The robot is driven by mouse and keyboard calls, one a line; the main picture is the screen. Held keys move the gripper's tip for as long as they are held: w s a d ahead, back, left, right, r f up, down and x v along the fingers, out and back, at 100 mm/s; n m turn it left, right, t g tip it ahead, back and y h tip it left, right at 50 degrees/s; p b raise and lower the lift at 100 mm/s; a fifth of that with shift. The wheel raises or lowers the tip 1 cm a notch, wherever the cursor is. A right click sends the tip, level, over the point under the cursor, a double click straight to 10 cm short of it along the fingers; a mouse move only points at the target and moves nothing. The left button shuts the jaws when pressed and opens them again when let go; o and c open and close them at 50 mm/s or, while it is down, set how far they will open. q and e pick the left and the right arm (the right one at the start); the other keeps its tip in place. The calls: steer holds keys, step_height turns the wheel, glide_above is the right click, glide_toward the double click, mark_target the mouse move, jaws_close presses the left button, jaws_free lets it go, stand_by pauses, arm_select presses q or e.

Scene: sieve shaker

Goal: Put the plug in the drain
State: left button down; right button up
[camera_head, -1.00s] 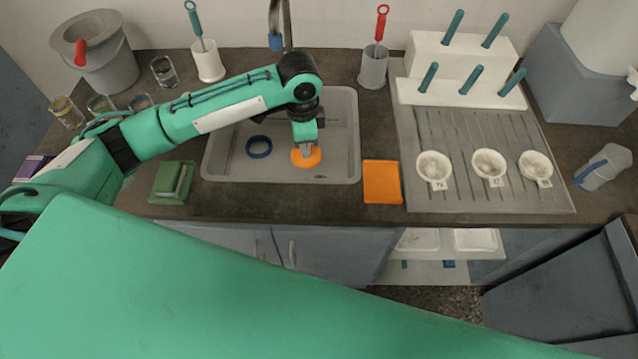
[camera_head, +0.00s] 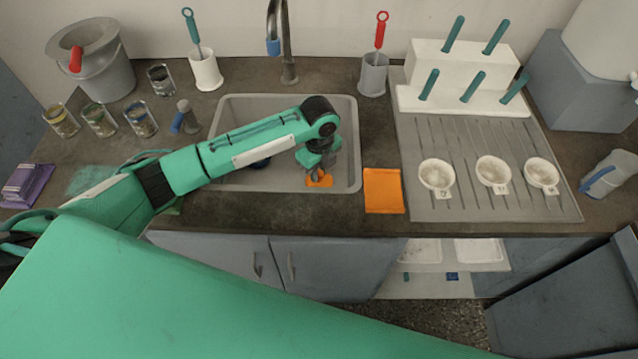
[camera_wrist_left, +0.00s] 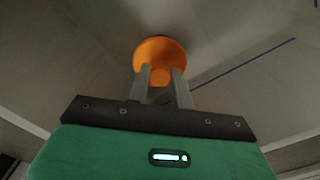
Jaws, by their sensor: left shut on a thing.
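The plug (camera_head: 320,181) is orange and round, low in the sink (camera_head: 348,110) near its front right. My left gripper (camera_head: 318,172) is right above it, shut on its upper part. In the left wrist view the plug (camera_wrist_left: 160,50) shows between and beyond the two fingertips (camera_wrist_left: 161,73). I cannot make out the drain; I cannot tell whether the plug and gripper cover it. My right gripper is not in view.
A blue ring (camera_head: 260,163) lies in the sink, mostly behind my left arm. The tap (camera_head: 285,45) stands behind the sink. An orange cloth (camera_head: 384,190) lies right of it. Several jars stand at the left.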

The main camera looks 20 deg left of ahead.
mark_target(319, 182)
arm_select(q)
step_height(319, 182, down, 5)
steer(key=shift+f, duration=0.15)
stand_by(0.3)
steer(key=c, duration=1.2)
jaws_free()
steer(key=shift+f, duration=0.1)
steer(key=shift+c, duration=0.2)
step_height(319, 182, up, 11)
steer(key=shift+r, duration=0.65)
